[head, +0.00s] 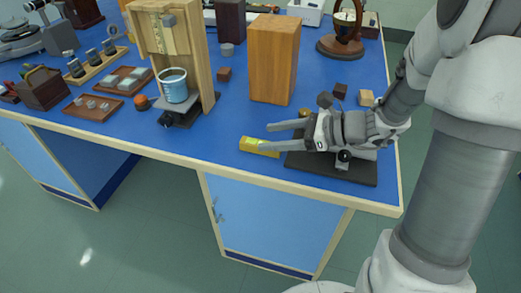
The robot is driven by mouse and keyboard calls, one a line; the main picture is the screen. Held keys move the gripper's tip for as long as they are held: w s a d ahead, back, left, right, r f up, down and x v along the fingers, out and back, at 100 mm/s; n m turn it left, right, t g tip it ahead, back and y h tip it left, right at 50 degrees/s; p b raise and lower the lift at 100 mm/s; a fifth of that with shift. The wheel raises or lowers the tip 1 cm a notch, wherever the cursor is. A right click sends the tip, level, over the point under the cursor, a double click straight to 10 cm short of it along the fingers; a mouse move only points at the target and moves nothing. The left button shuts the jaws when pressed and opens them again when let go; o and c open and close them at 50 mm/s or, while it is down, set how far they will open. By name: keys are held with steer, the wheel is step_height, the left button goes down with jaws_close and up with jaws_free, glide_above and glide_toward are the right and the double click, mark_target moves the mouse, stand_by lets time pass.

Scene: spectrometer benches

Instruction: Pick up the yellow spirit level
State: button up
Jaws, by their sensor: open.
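The yellow spirit level (256,146) lies on the blue bench top near its front edge, left of a dark flat base plate. My gripper (267,137) reaches in from the right with its two grey fingers spread apart and pointing left. The fingertips are over or beside the spirit level. One finger shows behind it and the other at its near side. I cannot tell whether the fingers touch it. Part of the level is hidden by the near finger.
A dark base plate (330,171) lies under my gripper. A tall wooden block (274,60) stands behind it. Small cubes (366,98) lie behind my wrist. Bench surface left of the level is clear.

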mark_target(244, 139)
steer(key=b+x, duration=0.2)
steer(key=x, duration=0.5)
steer(key=shift+d, duration=0.1)
jaws_close()
